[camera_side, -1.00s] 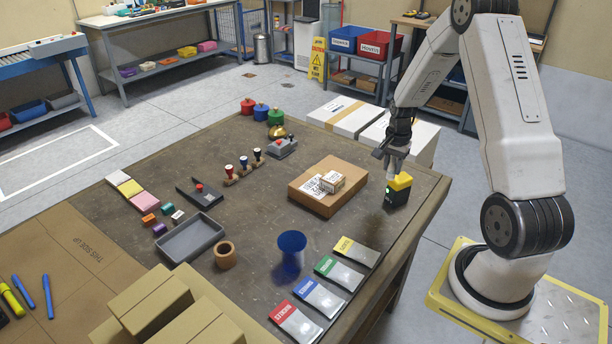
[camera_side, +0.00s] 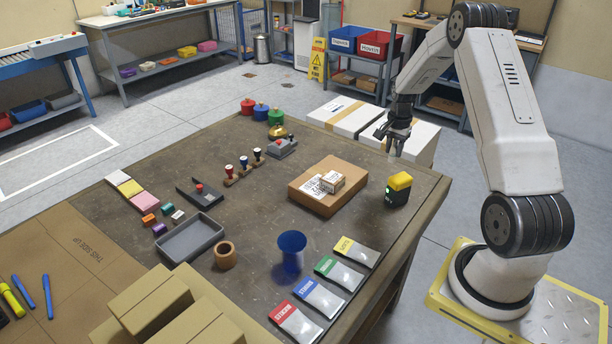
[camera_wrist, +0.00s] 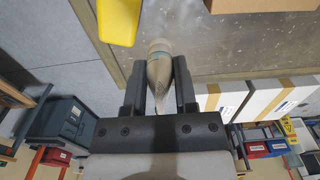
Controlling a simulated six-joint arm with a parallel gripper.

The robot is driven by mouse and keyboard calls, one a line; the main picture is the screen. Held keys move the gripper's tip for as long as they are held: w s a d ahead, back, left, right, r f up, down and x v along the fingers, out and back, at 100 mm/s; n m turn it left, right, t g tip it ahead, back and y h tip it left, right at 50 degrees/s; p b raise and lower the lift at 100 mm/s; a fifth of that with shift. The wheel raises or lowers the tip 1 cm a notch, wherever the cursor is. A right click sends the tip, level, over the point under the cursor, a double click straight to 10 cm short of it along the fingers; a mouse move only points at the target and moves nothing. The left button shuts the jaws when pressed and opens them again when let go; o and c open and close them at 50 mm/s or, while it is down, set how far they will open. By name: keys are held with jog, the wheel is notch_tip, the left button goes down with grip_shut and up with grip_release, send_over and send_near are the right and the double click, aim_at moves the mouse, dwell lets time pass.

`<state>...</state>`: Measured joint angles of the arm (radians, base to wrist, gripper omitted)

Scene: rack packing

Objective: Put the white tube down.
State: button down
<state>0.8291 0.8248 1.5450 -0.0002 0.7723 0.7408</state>
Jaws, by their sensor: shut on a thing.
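My gripper (camera_side: 393,135) is shut on the white tube (camera_wrist: 160,70). In the wrist view the tube is pale and tapered, pinched between the two dark fingers, with its wider ringed end reaching past the fingertips. In the side view the tube (camera_side: 391,148) is a small pale shape below the fingers. It hangs in the air at the table's far right side, above and behind the black and yellow device (camera_side: 398,190). The wrist view shows the tube apart from the yellow top (camera_wrist: 118,20).
A cardboard box (camera_side: 310,199) with a smaller labelled box lies left of the device. A grey tray (camera_side: 190,238), a blue cup (camera_side: 291,252) and several coloured packets stand nearer on the table (camera_side: 250,215). White cartons (camera_side: 345,116) stand beyond the far edge.

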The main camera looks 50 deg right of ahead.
jog(key=shift+w+d+f, duration=1.25)
jog(key=shift+w+f, duration=0.2)
jog(key=shift+w, duration=0.05)
jog(key=shift+w+d+f, duration=1.25)
jog(key=shift+w+f, duration=0.15)
jog(key=shift+w, duration=0.1)
jog(key=shift+w+d+f, duration=1.25)
jog(key=shift+w+f, duration=0.2)
jog(key=shift+w, duration=0.05)
jog(key=shift+w+d+f, duration=0.15)
jog(key=shift+w+f, duration=0.05)
jog(key=shift+f, duration=1.6)
jog(key=shift+f, duration=0.2)
jog(key=shift+c, duration=2)
grip_release()
jog(key=shift+r, duration=0.2)
